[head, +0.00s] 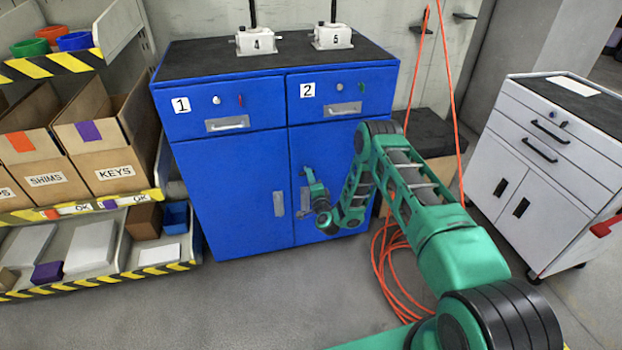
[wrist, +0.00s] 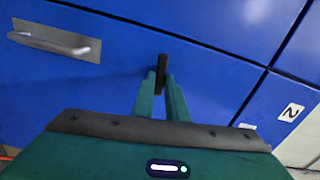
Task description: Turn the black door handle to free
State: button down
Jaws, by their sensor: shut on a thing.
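The black door handle (wrist: 162,62) is a short dark bar on a blue cabinet door (wrist: 110,75) in the wrist view. My gripper (wrist: 161,78) has its two green fingers on either side of the handle, shut on it. The fingers hide the handle's lower part. In the head view my gripper (head: 309,178) is against the right-hand lower door of the blue cabinet (head: 235,190), below the drawer marked 2. The handle is too small and covered to make out there. Both lower doors look closed.
A grey pull handle (wrist: 55,38) is on the cabinet front. Shelves with boxes (head: 110,150) are at left. A white drawer cabinet (head: 545,170) and orange hose (head: 385,265) are at right.

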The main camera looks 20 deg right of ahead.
jog(key=shift+d+f+m, duration=0.1)
jog(key=shift+d+m, duration=0.2)
jog(key=shift+m, duration=0.4)
jog(key=c, duration=1.8)
grip_release()
jog(key=shift+o, duration=0.2)
jog(key=shift+a, duration=0.15)
jog(key=shift+s+a, duration=0.1)
